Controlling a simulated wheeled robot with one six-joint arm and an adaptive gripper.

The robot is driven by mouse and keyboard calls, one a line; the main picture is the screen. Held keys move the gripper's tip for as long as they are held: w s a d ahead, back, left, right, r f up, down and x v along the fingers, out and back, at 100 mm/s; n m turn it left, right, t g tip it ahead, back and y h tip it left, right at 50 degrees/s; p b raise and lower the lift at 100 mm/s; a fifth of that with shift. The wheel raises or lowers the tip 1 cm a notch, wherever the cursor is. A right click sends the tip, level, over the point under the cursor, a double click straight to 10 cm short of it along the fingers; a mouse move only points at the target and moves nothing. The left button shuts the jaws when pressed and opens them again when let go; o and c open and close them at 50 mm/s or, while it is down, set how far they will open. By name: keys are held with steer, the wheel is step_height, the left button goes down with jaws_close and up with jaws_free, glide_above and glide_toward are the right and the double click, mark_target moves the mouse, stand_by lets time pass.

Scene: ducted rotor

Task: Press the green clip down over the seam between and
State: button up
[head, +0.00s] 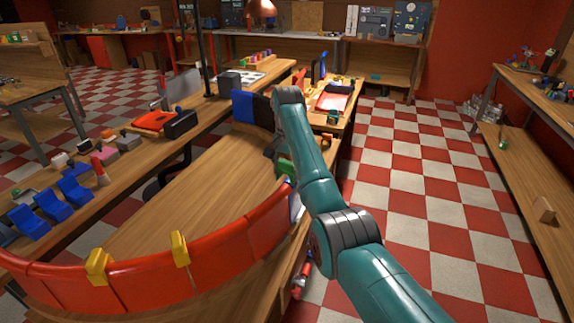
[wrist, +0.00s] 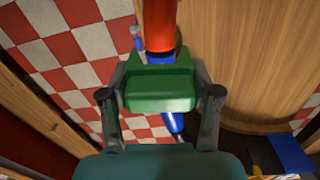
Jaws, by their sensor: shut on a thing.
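The green clip (wrist: 160,88) is held between the two fingers of my gripper (wrist: 160,97), one on each side of it. In the head view the green clip (head: 285,168) shows partly behind my arm. In the wrist view a red segment (wrist: 160,25) runs up to the clip's far edge, and a blue part (wrist: 173,123) shows on its near side. The clip covers the stretch between them; whether it touches them I cannot tell. In the head view the curved red wall (head: 220,258) ends near the clip and carries two yellow clips (head: 98,266) (head: 180,249).
The wooden bench (head: 185,185) inside the curve is mostly bare. A blue block (head: 243,107) stands at its far end. A side bench (head: 75,195) at left holds several blue pieces (head: 75,190). Checkered floor (head: 420,190) lies open at right.

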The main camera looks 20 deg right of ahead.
mark_target(287, 162)
steer(key=shift+f, duration=1.9)
steer(key=shift+f, duration=0.15)
steer(key=o, duration=1.2)
steer(key=shift+c, duration=0.2)
step_height(287, 162, up, 8)
steer(key=shift+f, duration=0.25)
